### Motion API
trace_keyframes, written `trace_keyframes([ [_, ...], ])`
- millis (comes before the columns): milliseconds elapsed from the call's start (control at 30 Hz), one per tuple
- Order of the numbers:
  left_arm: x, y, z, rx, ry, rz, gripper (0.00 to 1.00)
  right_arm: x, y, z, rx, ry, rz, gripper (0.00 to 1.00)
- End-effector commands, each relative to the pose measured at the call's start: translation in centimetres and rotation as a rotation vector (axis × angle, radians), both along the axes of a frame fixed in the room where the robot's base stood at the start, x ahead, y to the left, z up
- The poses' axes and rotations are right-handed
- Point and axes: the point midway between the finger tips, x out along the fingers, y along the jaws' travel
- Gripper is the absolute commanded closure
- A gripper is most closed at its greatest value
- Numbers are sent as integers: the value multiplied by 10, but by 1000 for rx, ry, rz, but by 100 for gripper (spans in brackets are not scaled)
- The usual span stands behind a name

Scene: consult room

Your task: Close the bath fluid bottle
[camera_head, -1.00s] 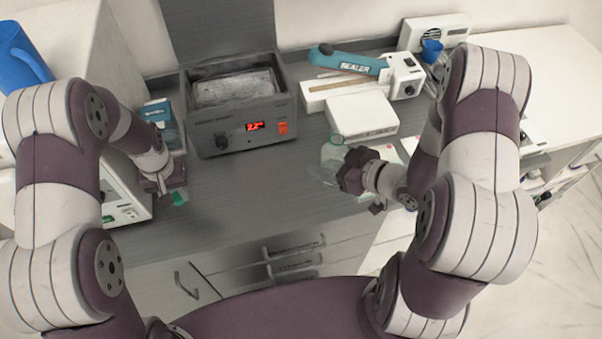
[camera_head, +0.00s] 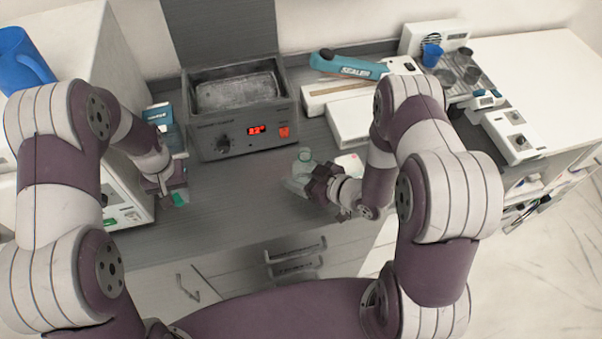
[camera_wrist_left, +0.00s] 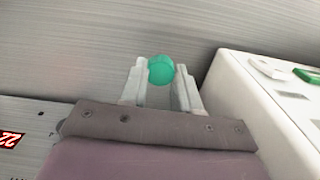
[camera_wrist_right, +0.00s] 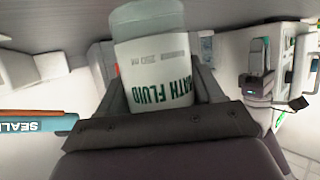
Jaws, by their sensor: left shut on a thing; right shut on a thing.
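The bath fluid bottle (camera_head: 302,168) is clear with a white label and a green neck. My right gripper (camera_head: 312,186) is shut on it above the middle of the counter. The bottle also fills the middle of the right wrist view (camera_wrist_right: 158,75), where its label lettering shows between the fingers. The green cap (camera_head: 180,198) is between the fingertips of my left gripper (camera_head: 176,194), which is shut on it. It shows as a round green disc in the left wrist view (camera_wrist_left: 161,69). Cap and bottle are well apart.
A grey water bath (camera_head: 238,105) with a red display stands at the back of the counter. A teal sealer (camera_head: 347,66) and a white box (camera_head: 350,124) are to its right. The counter between my grippers (camera_head: 238,195) is clear.

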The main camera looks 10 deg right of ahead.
Motion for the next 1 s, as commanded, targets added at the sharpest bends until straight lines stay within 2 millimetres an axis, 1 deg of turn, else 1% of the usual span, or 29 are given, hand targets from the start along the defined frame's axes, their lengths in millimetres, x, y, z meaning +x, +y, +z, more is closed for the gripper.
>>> trace_keyframes([
  [100,0,0,1,0,0,0,96,0,0,-6,1,1,0,89],
  [333,0,0,0,0,0,0,96,0,0,-6,0,0,0,89],
  [467,0,0,-4,0,0,0,96,0,0,-11,0,0,0,89],
  [500,0,0,-2,0,0,0,96,0,0,-9,0,0,0,21],
  [533,0,0,-2,0,0,0,96,0,0,-9,0,0,0,11],
  [567,0,0,-2,0,0,0,96,0,0,-9,0,0,0,9],
  [800,0,0,-2,0,0,0,96,0,0,-8,0,0,0,9],
  [900,0,0,3,0,0,0,96,0,-1,-3,0,0,-1,9],
  [1000,0,0,-2,0,0,0,96,-10,-10,-1,-1,0,-4,9],
])
